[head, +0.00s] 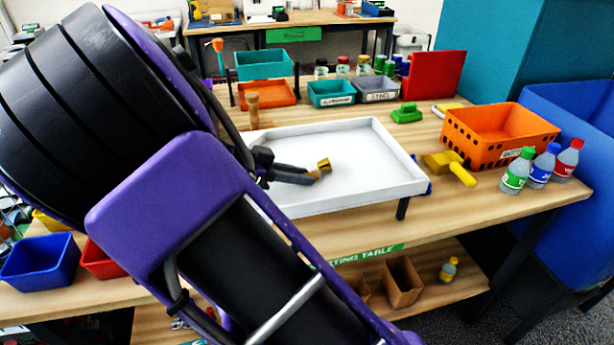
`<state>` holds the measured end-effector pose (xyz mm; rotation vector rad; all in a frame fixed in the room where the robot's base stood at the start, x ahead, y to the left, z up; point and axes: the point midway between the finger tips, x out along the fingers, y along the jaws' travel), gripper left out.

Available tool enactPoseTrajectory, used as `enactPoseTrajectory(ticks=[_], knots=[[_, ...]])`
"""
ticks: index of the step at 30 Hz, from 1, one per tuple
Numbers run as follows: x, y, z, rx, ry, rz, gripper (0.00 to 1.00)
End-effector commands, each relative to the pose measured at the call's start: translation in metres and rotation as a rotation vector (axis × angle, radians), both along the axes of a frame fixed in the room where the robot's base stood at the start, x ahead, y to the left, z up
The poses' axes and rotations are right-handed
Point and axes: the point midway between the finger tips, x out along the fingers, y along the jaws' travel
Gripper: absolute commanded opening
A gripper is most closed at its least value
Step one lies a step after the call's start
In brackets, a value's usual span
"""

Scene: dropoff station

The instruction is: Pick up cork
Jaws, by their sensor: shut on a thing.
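A small tan-brown piece, which looks like the cork (324,164), is at the tips of my gripper (313,177) over the white tray (395,160). My gripper reaches in from the left with its dark fingers pointing right, and it is shut on the cork. The picture is too small to tell whether the cork touches the tray floor. My own arm covers the tray's left side and much of the left of the view.
An orange crate (541,126) and several bottles (517,172) stand to the right, with a yellow-handled tool (462,175) beside the tray. Teal bins (331,94) and a red panel (436,76) are behind. The rest of the tray looks empty.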

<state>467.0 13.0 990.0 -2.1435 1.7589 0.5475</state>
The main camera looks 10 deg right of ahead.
Motion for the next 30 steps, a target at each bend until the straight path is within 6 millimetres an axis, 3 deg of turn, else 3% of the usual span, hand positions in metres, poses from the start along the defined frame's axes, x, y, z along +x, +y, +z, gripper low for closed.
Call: enactPoseTrajectory(ticks=[7,19,24,30], knots=[[0.0,0.001,0.015,0.002,-0.002,0.001,0.0],[0.0,0.0,0.088,0.001,-0.001,0.0,0.0],[0.0,0.0,0.1,0.0,-0.001,0.0,0.0],[0.0,0.0,0.101,-0.001,0.0,0.0,0.0]])
